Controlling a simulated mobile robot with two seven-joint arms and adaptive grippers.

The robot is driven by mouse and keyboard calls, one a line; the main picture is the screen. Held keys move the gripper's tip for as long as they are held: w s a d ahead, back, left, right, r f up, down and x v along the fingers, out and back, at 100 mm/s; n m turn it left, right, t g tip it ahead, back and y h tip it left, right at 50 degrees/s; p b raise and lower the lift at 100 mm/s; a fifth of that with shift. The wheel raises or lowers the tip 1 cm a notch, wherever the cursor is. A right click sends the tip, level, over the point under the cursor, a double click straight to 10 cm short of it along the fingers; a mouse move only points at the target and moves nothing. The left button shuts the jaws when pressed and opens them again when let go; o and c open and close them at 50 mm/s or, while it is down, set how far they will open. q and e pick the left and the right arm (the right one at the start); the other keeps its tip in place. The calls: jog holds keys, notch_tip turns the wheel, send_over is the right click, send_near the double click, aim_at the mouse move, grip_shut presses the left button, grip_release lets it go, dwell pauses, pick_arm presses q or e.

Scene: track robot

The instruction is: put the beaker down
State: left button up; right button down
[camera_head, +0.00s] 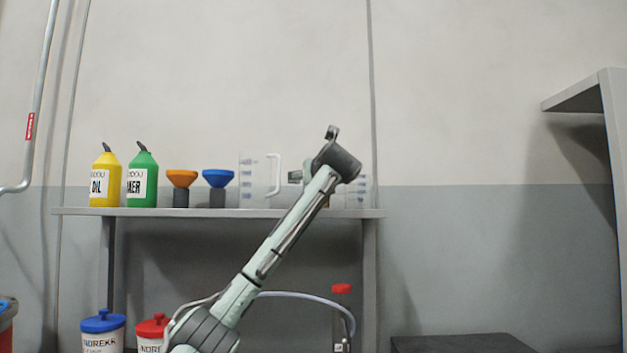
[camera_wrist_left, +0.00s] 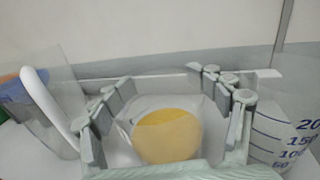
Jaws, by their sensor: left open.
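A clear beaker with yellow-orange contents (camera_wrist_left: 166,137) is between the fingers of my left gripper (camera_wrist_left: 163,90) in the left wrist view. The fingers are spread apart, with one on each side of the beaker. I cannot tell whether either finger touches it. In the head view my left arm reaches up to the shelf (camera_head: 230,213), and my wrist hides nearly all of this beaker and most of the gripper. The beaker appears to stand on the shelf. My right gripper is not in view.
A clear jug with a white handle (camera_head: 274,176) stands left of the gripper, and a graduated beaker (camera_head: 362,190) stands close on its right. Blue (camera_head: 218,178) and orange (camera_head: 181,178) funnels, a green bottle (camera_head: 143,182) and a yellow bottle (camera_head: 105,180) are further left.

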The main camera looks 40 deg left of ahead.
pick_arm(q)
jog(key=shift+r, duration=0.15)
jog(key=shift+s+d, duration=0.15)
jog(key=shift+d, duration=0.15)
jog(key=b+v, duration=0.1)
jog(key=v, duration=0.5)
jog(key=shift+s+d+b, duration=0.25)
jog(key=shift+b, duration=0.05)
jog(key=shift+b+v, duration=0.3)
jog(key=shift+v, duration=2)
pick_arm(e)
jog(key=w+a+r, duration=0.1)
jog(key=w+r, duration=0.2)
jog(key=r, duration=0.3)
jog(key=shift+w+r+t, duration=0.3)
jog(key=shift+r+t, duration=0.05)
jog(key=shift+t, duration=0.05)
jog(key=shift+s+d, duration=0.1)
